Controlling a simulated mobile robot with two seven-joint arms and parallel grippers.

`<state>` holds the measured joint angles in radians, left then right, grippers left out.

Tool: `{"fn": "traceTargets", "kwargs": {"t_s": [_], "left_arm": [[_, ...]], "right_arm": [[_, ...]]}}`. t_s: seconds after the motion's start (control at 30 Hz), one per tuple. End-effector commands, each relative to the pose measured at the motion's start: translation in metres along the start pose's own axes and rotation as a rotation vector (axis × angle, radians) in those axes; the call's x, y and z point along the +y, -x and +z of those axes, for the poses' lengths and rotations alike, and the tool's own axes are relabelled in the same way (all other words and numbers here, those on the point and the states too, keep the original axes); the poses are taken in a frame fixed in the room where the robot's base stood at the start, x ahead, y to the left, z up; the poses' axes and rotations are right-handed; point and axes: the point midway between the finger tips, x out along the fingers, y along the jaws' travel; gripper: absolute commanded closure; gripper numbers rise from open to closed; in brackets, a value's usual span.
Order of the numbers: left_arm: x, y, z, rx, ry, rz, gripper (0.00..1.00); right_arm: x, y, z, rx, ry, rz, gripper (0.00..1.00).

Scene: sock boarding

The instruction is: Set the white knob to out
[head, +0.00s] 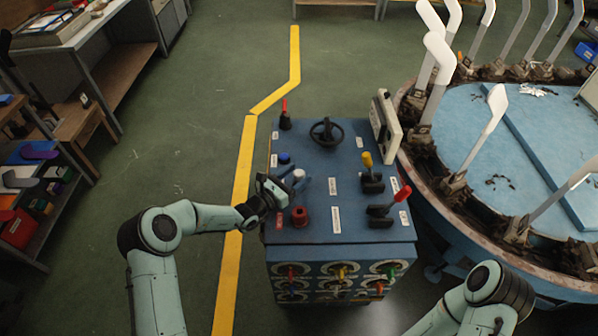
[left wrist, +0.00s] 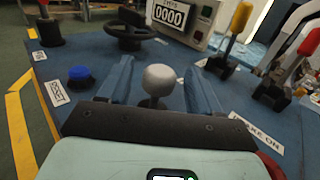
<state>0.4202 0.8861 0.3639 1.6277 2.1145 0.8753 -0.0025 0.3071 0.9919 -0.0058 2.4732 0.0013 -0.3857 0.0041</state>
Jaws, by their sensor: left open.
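The white knob (head: 298,175) stands on the top of the blue control cabinet (head: 320,230). In the left wrist view the white knob (left wrist: 160,80) is a round ball on a short dark stem. My left gripper (head: 280,185) is open; in the left wrist view its two blue fingers (left wrist: 160,90) stand on either side of the knob, with gaps between them and the ball. Which setting the knob is in cannot be told. My right arm shows at the lower right of the head view, but its gripper is out of view.
Near the knob are a blue button (head: 284,157), a red knob (head: 299,216), a black handwheel (head: 326,132), a red-topped lever (head: 285,115), a yellow lever (head: 368,162) and a red lever (head: 402,194). A counter display (left wrist: 170,14) stands behind. A round machine (head: 520,130) is at right.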

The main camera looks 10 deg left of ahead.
Motion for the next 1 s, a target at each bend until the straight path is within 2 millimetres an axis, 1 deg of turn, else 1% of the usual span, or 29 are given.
{"fn": "traceTargets", "kwargs": {"t_s": [0.03,0.17,0.47,0.5,0.57,0.6,0.67,0.8,1.0], "left_arm": [[0.000,-0.006,0.001,-0.001,0.000,0.000,0.36],[0.000,-0.013,0.000,-0.001,0.001,0.000,0.36],[0.000,-0.015,0.000,0.001,0.001,0.000,0.36],[0.000,-0.015,0.000,0.000,0.001,0.000,0.49],[0.000,-0.015,0.000,0.000,0.001,0.000,0.69],[0.000,-0.015,0.000,0.000,0.001,0.000,0.82],[0.000,-0.015,0.000,0.000,0.001,0.000,1.00],[0.000,-0.015,0.004,-0.001,-0.001,0.000,1.00],[0.001,-0.015,0.031,-0.004,-0.003,0.000,1.00]], "right_arm": [[-0.001,0.002,-0.001,0.001,0.000,0.000,1.00],[-0.002,0.003,-0.001,0.002,0.001,-0.001,1.00],[-0.001,0.003,-0.001,0.002,0.001,-0.001,1.00],[-0.001,0.003,-0.001,0.002,0.001,-0.001,1.00],[-0.001,0.003,-0.001,0.002,0.000,-0.001,1.00],[-0.001,0.003,-0.001,0.002,0.000,-0.001,1.00],[-0.001,0.003,-0.001,0.002,0.000,-0.001,1.00],[-0.002,0.004,-0.001,0.002,0.001,-0.001,1.00],[-0.004,0.007,-0.003,0.004,0.001,-0.001,1.00]]}}
